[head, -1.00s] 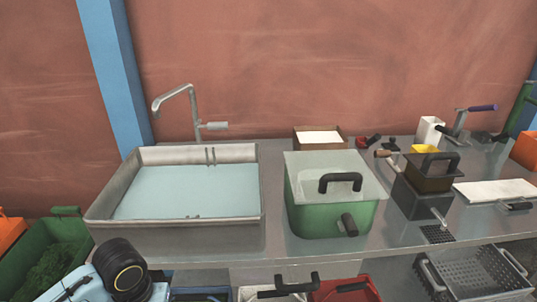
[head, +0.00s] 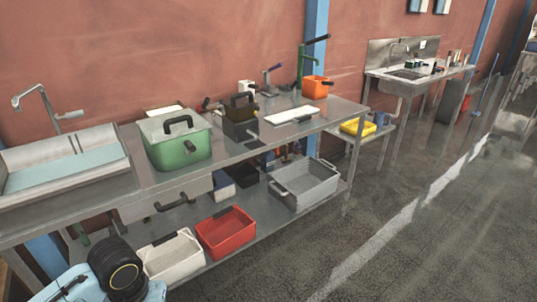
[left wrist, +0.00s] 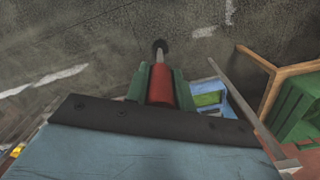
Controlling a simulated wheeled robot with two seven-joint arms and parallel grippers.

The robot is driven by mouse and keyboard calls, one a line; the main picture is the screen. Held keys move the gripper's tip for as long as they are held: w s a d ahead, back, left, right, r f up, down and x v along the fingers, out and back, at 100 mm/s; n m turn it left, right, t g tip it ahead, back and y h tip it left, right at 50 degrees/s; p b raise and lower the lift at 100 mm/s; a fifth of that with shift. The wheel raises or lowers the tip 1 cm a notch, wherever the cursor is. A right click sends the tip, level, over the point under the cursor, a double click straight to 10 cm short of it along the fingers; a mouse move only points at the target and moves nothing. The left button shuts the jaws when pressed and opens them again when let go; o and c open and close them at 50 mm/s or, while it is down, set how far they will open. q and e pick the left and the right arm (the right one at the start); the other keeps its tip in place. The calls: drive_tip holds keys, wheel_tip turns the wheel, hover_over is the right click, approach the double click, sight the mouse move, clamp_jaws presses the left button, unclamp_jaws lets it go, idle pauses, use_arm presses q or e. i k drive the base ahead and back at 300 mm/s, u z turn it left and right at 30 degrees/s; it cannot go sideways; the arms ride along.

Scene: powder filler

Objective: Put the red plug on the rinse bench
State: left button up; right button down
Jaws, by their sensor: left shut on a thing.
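The red plug (left wrist: 160,90) shows in the left wrist view, with a thin metal stem ending in a dark round tip. My left gripper (left wrist: 160,71) has its green fingers shut on the plug's red body, above a dark floor. In the head view, the gripper and plug are not visible. A far metal bench (head: 455,73) with a sink and tap stands against the wall at upper right. The near bench (head: 245,157) carries a water-filled basin (head: 122,152) at left. No label shows which one is the rinse bench. My right gripper is not in view.
On the near bench stand a green lidded box (head: 180,150), a dark box (head: 240,128) and an orange bin (head: 317,88). Its lower shelf holds a red bin (head: 226,238) and a grey basket (head: 322,190). A yellow tray (head: 357,127) sits beyond. Open floor lies right.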

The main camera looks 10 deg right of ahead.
sight(324, 112)
drive_tip(key=z, duration=0.65)
drive_tip(key=i, duration=0.85)
drive_tip(key=z, duration=0.65)
